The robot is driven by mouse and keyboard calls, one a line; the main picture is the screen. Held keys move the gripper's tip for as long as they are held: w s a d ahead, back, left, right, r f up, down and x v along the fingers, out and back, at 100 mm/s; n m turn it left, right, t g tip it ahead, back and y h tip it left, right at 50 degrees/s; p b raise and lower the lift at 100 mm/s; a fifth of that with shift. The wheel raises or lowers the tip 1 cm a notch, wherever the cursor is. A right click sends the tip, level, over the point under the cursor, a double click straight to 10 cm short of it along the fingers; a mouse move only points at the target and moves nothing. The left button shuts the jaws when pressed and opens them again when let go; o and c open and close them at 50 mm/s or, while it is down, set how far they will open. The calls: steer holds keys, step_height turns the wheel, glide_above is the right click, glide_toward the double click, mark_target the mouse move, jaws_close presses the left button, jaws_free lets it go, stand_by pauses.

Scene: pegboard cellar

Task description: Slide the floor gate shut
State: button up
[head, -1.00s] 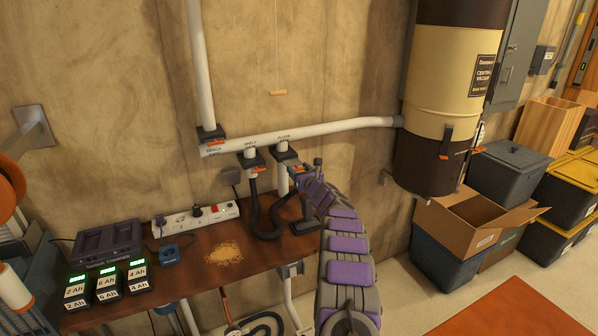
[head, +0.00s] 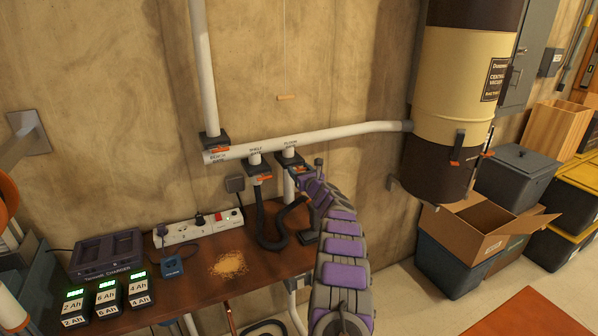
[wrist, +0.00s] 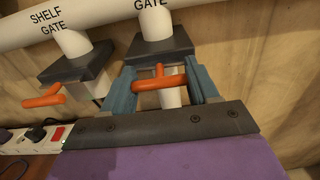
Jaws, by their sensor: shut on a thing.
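The floor gate (head: 289,158) is a dark block on the white branch pipe right of the shelf gate. In the wrist view the floor gate's body (wrist: 160,48) sits under a pipe lettered "GATE", and its orange handle (wrist: 158,84) sticks out toward me. My gripper (wrist: 163,85) has its two blue-grey fingers on either side of this handle, shut on it. In the head view my gripper (head: 300,174) is just below the floor gate, and my wrist hides most of the handle. How far the gate's slide is in cannot be told.
The shelf gate (wrist: 73,60), with its own orange handle (wrist: 38,95), is close on the left. A white power strip (head: 198,228) and chargers stand on the brown bench (head: 200,285) below. A vacuum canister (head: 458,110) hangs at right.

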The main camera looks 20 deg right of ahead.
steer(key=o, duration=1.2)
steer(key=shift+r, duration=0.2)
steer(key=o, duration=0.3)
steer(key=shift+s+a+r, duration=0.1)
steer(key=shift+s, duration=0.2)
steer(key=s+p, duration=0.1)
steer(key=s, duration=1.5)
steer(key=shift+s+d+f+p, duration=0.35)
steer(key=shift+d+f+p, duration=0.05)
steer(key=shift+d, duration=0.05)
